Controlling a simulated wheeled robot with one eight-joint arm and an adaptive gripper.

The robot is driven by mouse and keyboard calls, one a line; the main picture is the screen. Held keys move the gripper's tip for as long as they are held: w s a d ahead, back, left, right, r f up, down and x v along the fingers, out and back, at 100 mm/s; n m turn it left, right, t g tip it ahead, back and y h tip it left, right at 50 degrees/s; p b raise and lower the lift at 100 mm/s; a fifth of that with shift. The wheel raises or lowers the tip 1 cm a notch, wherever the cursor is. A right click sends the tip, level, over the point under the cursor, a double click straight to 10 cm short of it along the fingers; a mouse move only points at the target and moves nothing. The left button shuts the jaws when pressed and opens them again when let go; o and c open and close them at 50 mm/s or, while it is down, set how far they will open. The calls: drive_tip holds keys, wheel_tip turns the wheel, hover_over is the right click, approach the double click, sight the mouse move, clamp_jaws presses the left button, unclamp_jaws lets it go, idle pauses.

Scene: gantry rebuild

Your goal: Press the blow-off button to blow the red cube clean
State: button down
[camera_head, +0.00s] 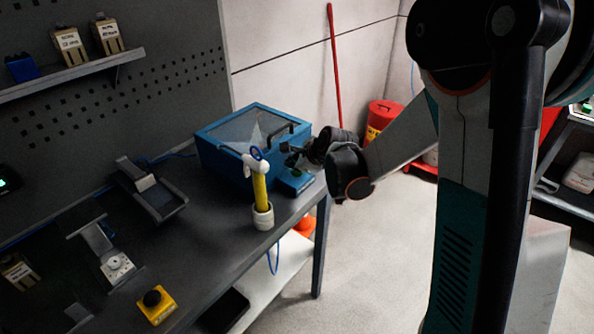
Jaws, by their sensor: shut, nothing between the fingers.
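A blue box with a clear lid and a dark handle (232,150) stands at the far right end of the bench. A pale cone-like shape (255,130) shows through its lid. A small blue panel (296,184) with a greenish mark juts from its front right; I cannot tell for sure whether this is the blow-off button. My gripper (290,156) is shut and empty, just above this panel. I cannot tell whether it touches the panel. I cannot make out the red cube.
A yellow tool in a white cup (263,217) stands at the bench edge, close left of my gripper. A yellow box with a black button (156,305), a dark tray (158,202) and a grey fixture (110,262) are nearer.

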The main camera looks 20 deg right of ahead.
sight(295, 172)
drive_tip(key=shift+r+p, duration=0.35)
drive_tip(key=shift+r, duration=0.35)
drive_tip(key=shift+r, duration=0.1)
drive_tip(key=shift+r+p, duration=1.7)
drive_tip(key=shift+r, duration=0.7)
